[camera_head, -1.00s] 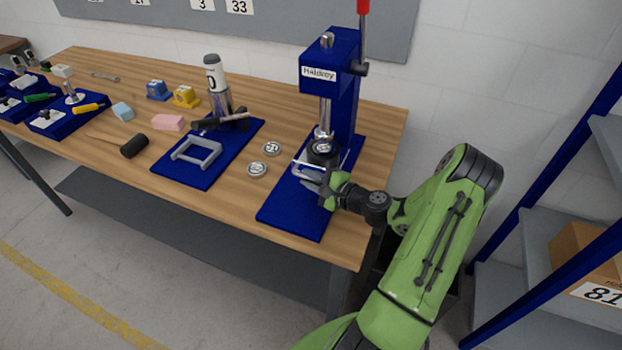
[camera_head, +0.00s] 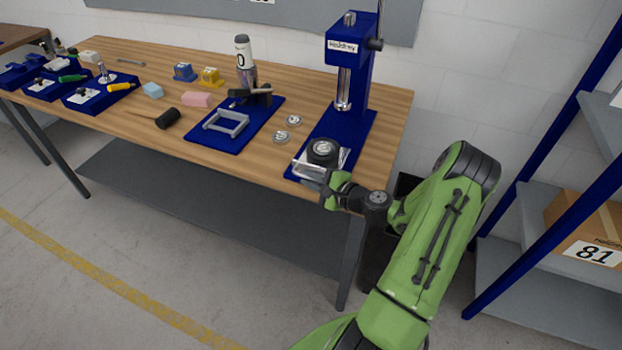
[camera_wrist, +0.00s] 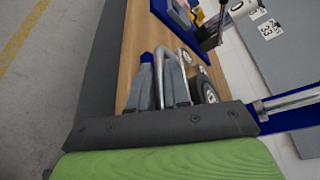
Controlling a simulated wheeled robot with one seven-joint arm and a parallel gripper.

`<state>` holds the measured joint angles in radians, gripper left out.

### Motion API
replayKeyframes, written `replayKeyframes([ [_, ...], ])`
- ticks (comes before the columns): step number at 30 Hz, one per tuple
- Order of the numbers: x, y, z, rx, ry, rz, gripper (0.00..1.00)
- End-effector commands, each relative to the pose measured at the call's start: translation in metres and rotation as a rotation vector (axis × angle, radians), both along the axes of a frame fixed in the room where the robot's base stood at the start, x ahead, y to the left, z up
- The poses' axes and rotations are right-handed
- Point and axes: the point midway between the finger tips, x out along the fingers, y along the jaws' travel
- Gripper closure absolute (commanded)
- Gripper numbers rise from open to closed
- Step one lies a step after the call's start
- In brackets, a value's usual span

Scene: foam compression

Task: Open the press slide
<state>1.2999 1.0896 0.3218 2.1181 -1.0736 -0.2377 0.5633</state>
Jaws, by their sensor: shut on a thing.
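The blue press (camera_head: 349,65) stands at the right end of the bench with a "Haldrey" label and a steel ram (camera_head: 343,90). Its slide (camera_head: 338,163), a light metal plate carrying a dark round die (camera_head: 322,152), sits at the front end of the blue base (camera_head: 350,128), clear of the ram. My gripper (camera_head: 324,185) is at the slide's front edge. In the wrist view my gripper's fingers (camera_wrist: 172,82) are shut on the bent metal slide handle (camera_wrist: 184,54). The exact finger contact is partly hidden.
Two metal discs (camera_head: 287,129) lie left of the press. A shelf with a cardboard box (camera_head: 590,230) stands at right.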

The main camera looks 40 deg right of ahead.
Motion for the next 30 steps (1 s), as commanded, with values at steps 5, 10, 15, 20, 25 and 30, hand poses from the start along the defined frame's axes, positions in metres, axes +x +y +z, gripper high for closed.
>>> replayKeyframes([
  [5,0.0,-0.001,0.001,-0.002,-0.003,-0.003,1.0],
  [10,0.0,-0.001,0.001,-0.002,-0.003,-0.003,0.78],
  [15,0.0,-0.001,0.001,-0.002,-0.003,-0.003,0.62],
  [20,0.0,-0.001,0.001,-0.001,-0.002,-0.002,0.62],
  [25,-0.014,-0.005,0.004,-0.001,-0.001,-0.006,0.62],
  [30,-0.057,-0.014,0.014,0.0,-0.001,-0.01,0.62],
])
